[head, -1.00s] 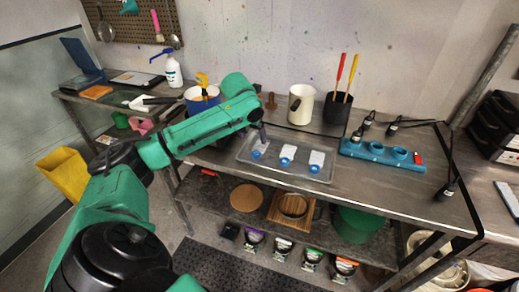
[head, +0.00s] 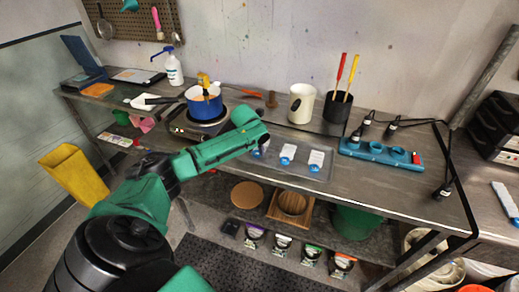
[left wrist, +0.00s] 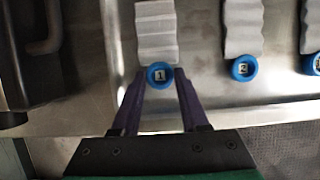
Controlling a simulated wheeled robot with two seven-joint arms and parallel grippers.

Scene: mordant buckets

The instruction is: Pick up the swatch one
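Swatch one is a wavy pale strip (left wrist: 156,30) with a round blue tag (left wrist: 160,74) marked 1. It lies at the left of the shallow metal tray (head: 325,180), partly hidden by my arm in the head view. My left gripper (left wrist: 160,88) is open, its purple fingers reaching to either side of the blue tag; I cannot tell whether they touch it. In the head view its fingers are hidden by my wrist. Swatch two (head: 287,154) and a third swatch (head: 315,160) lie to its right. My right gripper is not in view.
A blue pot (head: 204,102) on a burner stands left of the tray. A cream container (head: 301,104) and a black pot (head: 337,107) stand behind it. A blue holder (head: 380,153) lies to the right. Another blue-and-white piece (head: 505,198) lies on the right-hand table.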

